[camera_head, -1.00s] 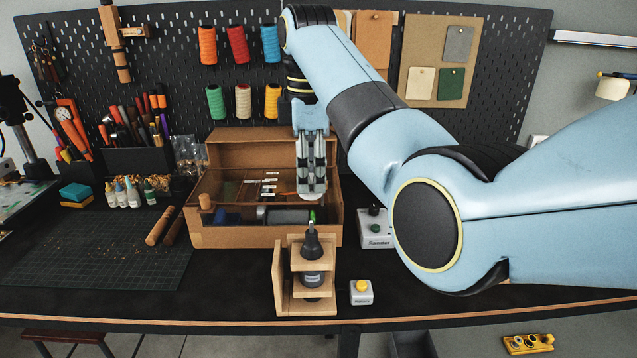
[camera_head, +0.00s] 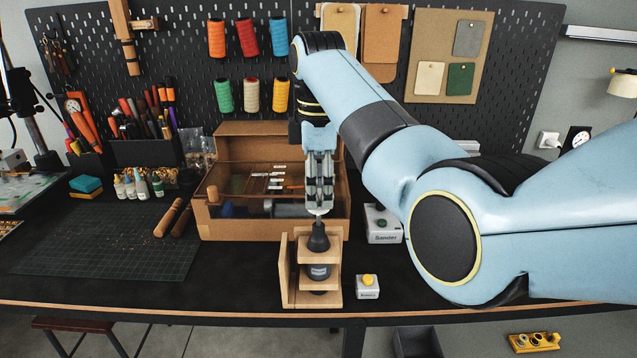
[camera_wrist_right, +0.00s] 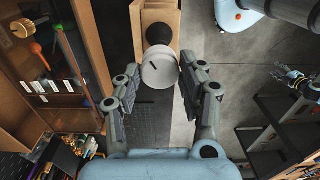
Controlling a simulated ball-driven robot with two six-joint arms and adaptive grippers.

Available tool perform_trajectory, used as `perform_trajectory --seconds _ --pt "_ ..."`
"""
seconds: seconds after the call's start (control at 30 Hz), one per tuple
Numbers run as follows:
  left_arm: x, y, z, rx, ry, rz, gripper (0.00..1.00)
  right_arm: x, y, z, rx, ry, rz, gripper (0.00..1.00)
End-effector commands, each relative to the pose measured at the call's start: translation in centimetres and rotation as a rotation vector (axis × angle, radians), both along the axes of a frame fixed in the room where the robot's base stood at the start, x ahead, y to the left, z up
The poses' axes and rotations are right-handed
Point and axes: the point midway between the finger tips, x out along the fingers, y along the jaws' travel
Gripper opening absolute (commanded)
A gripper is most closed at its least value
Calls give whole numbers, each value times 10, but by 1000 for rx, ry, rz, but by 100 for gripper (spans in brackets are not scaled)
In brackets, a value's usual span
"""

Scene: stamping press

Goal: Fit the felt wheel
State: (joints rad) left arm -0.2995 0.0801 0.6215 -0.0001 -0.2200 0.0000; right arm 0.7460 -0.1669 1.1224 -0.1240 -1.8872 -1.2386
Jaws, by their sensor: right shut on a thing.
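My right gripper (camera_head: 319,211) points down just above the black cone-shaped top (camera_head: 318,237) of the small machine in a wooden stand (camera_head: 305,292). In the right wrist view, the felt wheel (camera_wrist_right: 159,68), a pale round disc with a dark slot in its face, sits between the fingertips of the right gripper (camera_wrist_right: 158,75), which is shut on it. The black cone (camera_wrist_right: 158,35) shows just beyond the wheel. Whether wheel and cone touch, I cannot tell. My left gripper is not in view.
An open-lidded wooden box (camera_head: 225,228) with tools stands behind the stand. A white sander switch box (camera_head: 384,238) and a small box with a yellow button (camera_head: 368,293) are to the right. A cutting mat (camera_head: 100,245) with wooden handles (camera_head: 168,218) lies left.

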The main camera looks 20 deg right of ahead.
Motion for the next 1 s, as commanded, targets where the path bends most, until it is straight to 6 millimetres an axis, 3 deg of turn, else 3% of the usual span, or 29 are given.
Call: perform_trajectory --seconds 1.0 --pt "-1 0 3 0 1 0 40 0 0 -5 1 5 0 8"
